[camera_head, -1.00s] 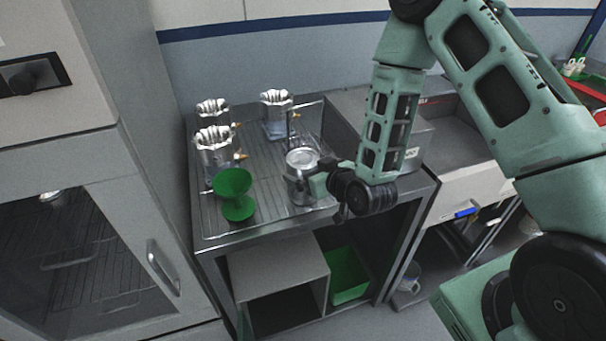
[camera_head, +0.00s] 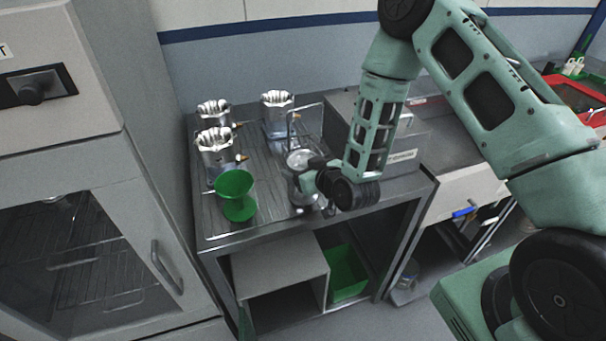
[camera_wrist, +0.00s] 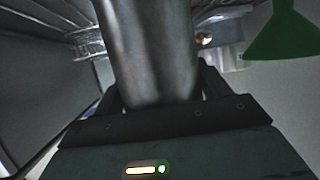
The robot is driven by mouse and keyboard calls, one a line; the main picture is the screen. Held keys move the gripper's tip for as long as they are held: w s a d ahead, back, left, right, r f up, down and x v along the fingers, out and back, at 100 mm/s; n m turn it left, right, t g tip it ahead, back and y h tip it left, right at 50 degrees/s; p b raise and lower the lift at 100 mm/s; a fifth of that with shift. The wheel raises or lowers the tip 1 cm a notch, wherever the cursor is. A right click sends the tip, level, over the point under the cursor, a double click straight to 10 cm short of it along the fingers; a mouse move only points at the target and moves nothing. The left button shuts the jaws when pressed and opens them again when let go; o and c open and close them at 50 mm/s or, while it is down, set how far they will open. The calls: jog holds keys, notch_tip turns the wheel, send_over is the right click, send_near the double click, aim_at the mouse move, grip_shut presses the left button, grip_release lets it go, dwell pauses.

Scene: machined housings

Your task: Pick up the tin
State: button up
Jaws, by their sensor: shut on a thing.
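The tin (camera_head: 298,158) is a shiny metal cylinder at the right front of the ribbed metal worktop. My gripper (camera_head: 304,182) reaches it from the right front and is shut on it. In the wrist view the tin (camera_wrist: 150,45) fills the middle, upright between the two dark fingers of my gripper (camera_wrist: 160,88). My gripper and wrist hide part of the tin's side and its base in the head view. I cannot tell whether its base touches the worktop.
A green funnel (camera_head: 236,196) stands left of the tin. Fluted metal vessels (camera_head: 216,148) with small spouts stand behind it, one (camera_head: 277,112) near the back middle. A thin metal frame (camera_head: 307,112) rises behind the tin. A grey cabinet (camera_head: 75,180) borders the left.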

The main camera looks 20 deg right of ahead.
jog(key=shift+r, duration=0.25)
jog(key=shift+r+b, duration=1.3)
jog(key=shift+r, duration=3.5)
